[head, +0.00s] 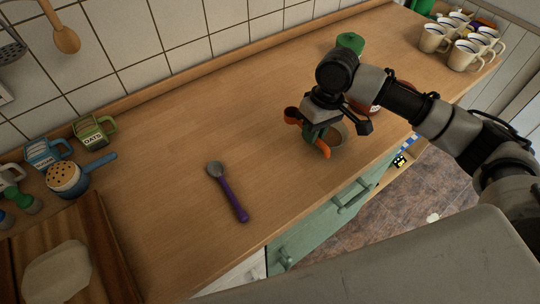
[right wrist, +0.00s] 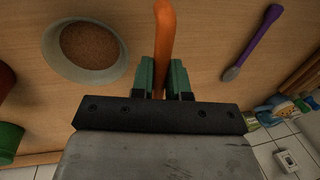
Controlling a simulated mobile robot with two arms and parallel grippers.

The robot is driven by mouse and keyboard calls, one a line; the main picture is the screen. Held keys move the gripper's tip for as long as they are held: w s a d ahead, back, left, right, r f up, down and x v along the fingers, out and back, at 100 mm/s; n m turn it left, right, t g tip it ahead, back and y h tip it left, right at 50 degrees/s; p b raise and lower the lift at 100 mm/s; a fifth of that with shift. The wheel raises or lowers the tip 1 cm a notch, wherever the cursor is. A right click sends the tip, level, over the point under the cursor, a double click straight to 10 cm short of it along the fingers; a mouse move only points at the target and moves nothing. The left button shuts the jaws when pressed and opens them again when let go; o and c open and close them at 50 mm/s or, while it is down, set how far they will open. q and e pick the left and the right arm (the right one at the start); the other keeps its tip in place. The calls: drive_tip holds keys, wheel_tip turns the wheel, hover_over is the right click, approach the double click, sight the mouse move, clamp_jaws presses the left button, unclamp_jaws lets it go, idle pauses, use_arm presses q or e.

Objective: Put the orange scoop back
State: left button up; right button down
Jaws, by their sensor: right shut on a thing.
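The orange scoop (head: 324,149) is held in my right gripper (head: 314,133) above the wooden counter. Its handle (right wrist: 164,40) runs between the green fingertips in the right wrist view, and the gripper (right wrist: 166,78) is shut on it. My left gripper is not in view.
A purple-handled scoop (head: 232,200) lies on the counter. A green container (head: 350,41) and a partly hidden red one (head: 370,108) stand beyond my gripper. Several white mugs (head: 463,56) are at the far right. Labelled mugs (head: 93,133) and a cutting board (head: 100,265) are left.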

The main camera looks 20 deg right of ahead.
drive_tip(key=p, duration=0.2)
hover_over(274, 171)
drive_tip(key=f, duration=0.3)
drive_tip(key=d+f, duration=0.1)
drive_tip(key=shift+w+f, duration=0.1)
drive_tip(key=shift+f, duration=0.3)
drive_tip(key=shift+a+f, duration=0.2)
drive_tip(key=shift+a, duration=0.1)
drive_tip(key=shift+f, duration=0.35)
drive_tip(key=shift+f+p, duration=0.75)
drive_tip(key=shift+f, duration=0.5)
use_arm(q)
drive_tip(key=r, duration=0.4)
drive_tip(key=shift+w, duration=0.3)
use_arm(e)
drive_tip(key=shift+f, duration=0.25)
drive_tip(key=c, duration=1.1)
unclamp_jaws()
drive_tip(key=shift+f, duration=0.1)
